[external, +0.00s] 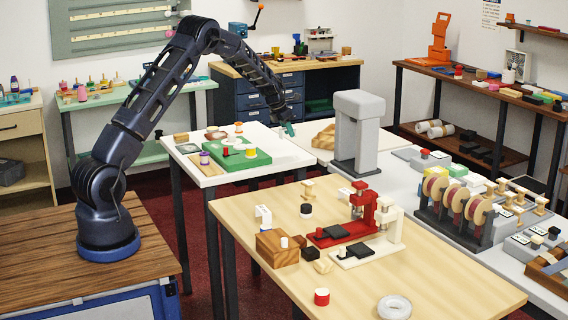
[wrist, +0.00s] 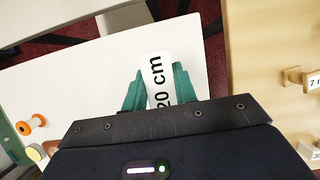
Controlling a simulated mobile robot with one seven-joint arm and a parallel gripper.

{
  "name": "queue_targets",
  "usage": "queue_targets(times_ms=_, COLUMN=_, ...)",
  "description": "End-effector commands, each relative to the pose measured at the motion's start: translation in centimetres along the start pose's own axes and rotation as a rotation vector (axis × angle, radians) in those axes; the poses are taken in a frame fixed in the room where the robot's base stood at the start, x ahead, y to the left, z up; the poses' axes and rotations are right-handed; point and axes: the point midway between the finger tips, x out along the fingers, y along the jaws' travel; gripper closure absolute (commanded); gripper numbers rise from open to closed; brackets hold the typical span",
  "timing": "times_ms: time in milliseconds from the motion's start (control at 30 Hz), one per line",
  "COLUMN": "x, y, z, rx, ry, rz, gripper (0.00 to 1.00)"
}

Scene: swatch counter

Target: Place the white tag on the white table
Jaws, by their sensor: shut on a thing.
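The white tag (wrist: 158,72) is a flat strip printed "20 cm". In the wrist view it sits between the green fingers of my gripper (wrist: 161,82), which is shut on it. The white table (wrist: 75,75) is behind and to the left of it in that view. In the external view my gripper (external: 288,129) is at the right end of the white table (external: 280,152). The tag cannot be made out there. I cannot tell whether it touches the tabletop.
A green board (external: 236,156) with small parts stands on the white table, left of my gripper. A light wooden table (external: 250,212) with red and white stands is in front. A grey column (external: 358,130) rises to the right. The white table's right part looks clear.

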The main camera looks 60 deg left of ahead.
Motion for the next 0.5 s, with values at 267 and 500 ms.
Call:
queue_targets(times_ms=267, x=2.7, y=0.0, z=-1.1, rx=0.001, ry=-0.001, rz=0.0, gripper=0.93)
queue_targets(times_ms=500, x=4.8, y=0.0, z=-2.0, rx=0.0, ry=0.002, rz=-0.002, gripper=0.93)
